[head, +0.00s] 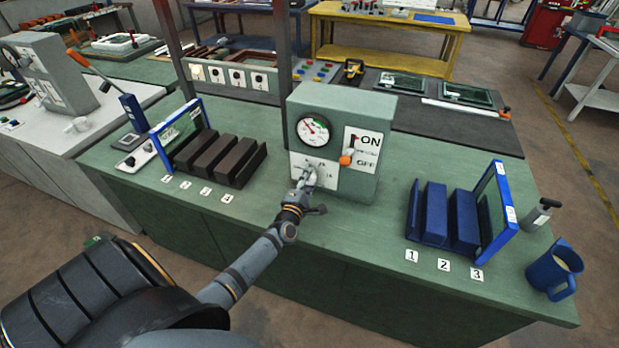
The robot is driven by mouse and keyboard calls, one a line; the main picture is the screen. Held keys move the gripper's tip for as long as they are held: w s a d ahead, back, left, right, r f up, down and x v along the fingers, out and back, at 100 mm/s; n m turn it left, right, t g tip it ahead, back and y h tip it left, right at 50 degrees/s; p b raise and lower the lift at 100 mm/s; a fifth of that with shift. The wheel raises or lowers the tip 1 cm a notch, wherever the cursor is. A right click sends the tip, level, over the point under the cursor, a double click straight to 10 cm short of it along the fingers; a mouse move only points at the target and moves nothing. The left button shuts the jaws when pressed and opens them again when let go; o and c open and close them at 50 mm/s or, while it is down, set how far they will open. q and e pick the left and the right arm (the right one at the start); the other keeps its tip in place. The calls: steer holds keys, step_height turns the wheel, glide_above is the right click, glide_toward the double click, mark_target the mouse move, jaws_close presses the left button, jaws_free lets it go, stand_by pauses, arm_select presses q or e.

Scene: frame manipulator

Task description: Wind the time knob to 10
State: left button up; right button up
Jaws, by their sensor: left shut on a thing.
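A grey-green control box (300,102) stands in the middle of the workbench. Its front has a round gauge (313,130) at the upper left and an ON/OFF panel with an orange-tipped lever (346,158) at the right. A white dial plate (327,170) sits below the gauge. My left gripper (309,180) is at this plate, shut on the time knob, which the fingers mostly hide. I cannot read the number the knob points to. My right gripper is not in view.
A dark slotted rack (213,160) stands to the left of the box. A blue rack (436,212) and a blue mug (553,270) stand to the right. The green bench top (350,235) in front of the box is clear apart from my left arm.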

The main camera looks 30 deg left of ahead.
arm_select(q)
steer(key=m+p, duration=0.2)
steer(key=m, duration=0.4)
steer(key=shift+m, duration=0.3)
steer(key=m+p, duration=0.2)
steer(key=m, duration=0.3)
steer(key=shift+f+m, duration=0.1)
steer(key=shift+m, duration=0.3)
steer(key=o, duration=1.2)
steer(key=shift+s, duration=0.1)
steer(key=v, duration=1.2)
